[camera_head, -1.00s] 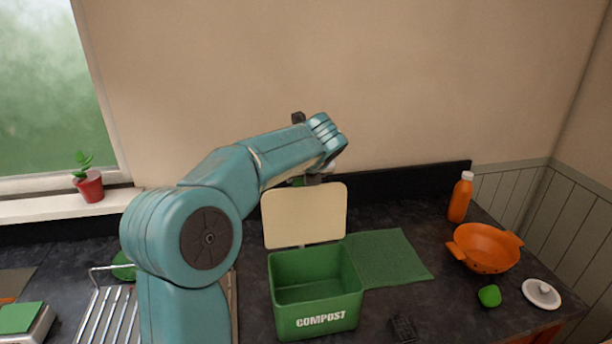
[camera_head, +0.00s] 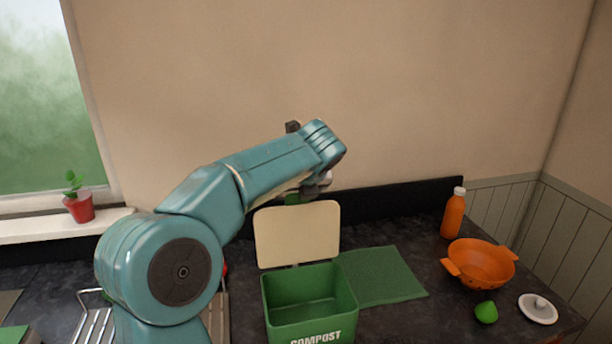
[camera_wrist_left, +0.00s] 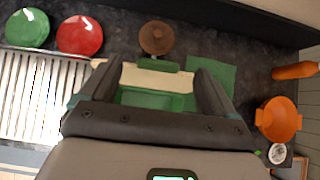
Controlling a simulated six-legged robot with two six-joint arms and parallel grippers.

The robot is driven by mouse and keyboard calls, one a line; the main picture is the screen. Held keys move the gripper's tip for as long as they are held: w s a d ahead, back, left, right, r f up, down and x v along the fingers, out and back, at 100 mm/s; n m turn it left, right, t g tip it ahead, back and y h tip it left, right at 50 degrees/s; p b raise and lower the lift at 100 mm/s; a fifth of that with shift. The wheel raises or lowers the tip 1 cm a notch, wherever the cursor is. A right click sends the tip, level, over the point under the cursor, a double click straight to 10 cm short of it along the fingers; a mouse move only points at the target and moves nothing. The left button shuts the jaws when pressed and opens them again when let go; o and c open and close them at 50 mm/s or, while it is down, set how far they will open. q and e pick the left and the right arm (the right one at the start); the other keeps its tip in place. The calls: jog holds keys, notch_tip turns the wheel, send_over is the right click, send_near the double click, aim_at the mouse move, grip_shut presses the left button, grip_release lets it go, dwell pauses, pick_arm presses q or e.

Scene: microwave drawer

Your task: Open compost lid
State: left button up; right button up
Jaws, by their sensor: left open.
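The green compost bin (camera_head: 312,318) stands on the dark counter, and its inside shows. Its cream-faced lid (camera_head: 297,235) stands upright at the back of the bin. My left arm reaches in from the left, and my left gripper (camera_head: 313,190) is just above and behind the lid's top edge. In the left wrist view the open jaws (camera_wrist_left: 155,85) show apart, with the bin (camera_wrist_left: 150,100) and the lid (camera_wrist_left: 140,77) seen between them. I cannot tell whether a finger touches the lid. My right gripper is not in view.
A green mat (camera_head: 380,275) lies right of the bin. An orange colander (camera_head: 482,263), orange bottle (camera_head: 454,213), green pepper-like item (camera_head: 486,313) and white lid (camera_head: 537,308) are farther right. A dish rack (camera_wrist_left: 35,95), red plate (camera_wrist_left: 80,36) and green plate (camera_wrist_left: 27,29) are left.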

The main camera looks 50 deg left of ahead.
pick_arm(q)
jog(key=v, duration=1.2)
jog(key=shift+r, duration=0.2)
jog(key=shift+s+d, duration=0.1)
